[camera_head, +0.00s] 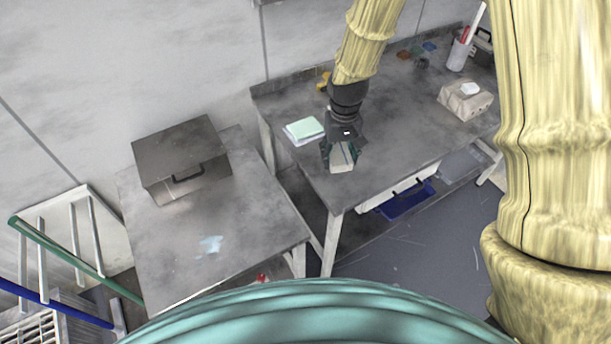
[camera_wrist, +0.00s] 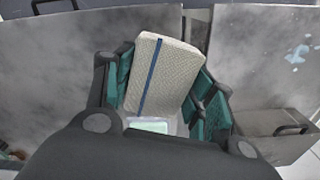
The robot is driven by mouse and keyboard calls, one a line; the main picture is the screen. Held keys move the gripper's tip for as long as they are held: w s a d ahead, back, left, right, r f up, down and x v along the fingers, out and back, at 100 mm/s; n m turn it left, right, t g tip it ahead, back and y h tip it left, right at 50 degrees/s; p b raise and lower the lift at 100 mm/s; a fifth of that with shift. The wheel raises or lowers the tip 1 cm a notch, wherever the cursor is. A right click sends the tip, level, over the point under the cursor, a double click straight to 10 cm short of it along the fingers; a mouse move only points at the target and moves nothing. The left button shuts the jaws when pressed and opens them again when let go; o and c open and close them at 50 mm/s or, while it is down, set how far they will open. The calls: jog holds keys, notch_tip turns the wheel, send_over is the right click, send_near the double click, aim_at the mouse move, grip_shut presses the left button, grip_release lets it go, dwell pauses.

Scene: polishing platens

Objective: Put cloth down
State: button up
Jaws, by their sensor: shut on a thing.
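My gripper (camera_head: 341,150) is shut on a beige woven folded cloth (camera_wrist: 160,75) with a dark blue stripe. The cloth fills the space between the green-padded fingers in the wrist view. In the head view the cloth (camera_head: 342,161) shows pale between the fingertips, over or near the front left part of the right-hand table (camera_head: 390,130). I cannot tell whether it touches the tabletop. A pale green and white stack (camera_head: 303,131) lies on that table, just left of my gripper. It also shows past the cloth in the wrist view (camera_wrist: 150,125).
A second table (camera_head: 255,215) stands to the left with a grey metal box (camera_head: 180,158) and a light blue patch (camera_head: 210,244). A beige tissue box (camera_head: 466,98) and a white holder (camera_head: 459,54) stand farther right. A blue tray (camera_head: 405,200) is below the right-hand table.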

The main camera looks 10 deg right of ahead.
jog(key=s+d+f+n+b, duration=0.2)
jog(key=s+d+f+b, duration=0.15)
jog(key=d, duration=0.25)
jog(key=s+d+f+n+b, duration=0.2)
jog(key=d+f+b, duration=0.1)
jog(key=d+f, duration=0.2)
jog(key=p, duration=0.4)
send_over(330, 177)
jog(key=shift+d+f, duration=0.1)
jog(key=shift+f, duration=0.45)
jog(key=shift+w+f+p, duration=0.1)
jog(key=shift+f+p, duration=0.5)
jog(key=shift+f, duration=1.2)
jog(key=shift+f, duration=0.15)
jog(key=o, duration=1)
jog(key=shift+r+b, duration=1.35)
jog(key=shift+r, duration=4.8)
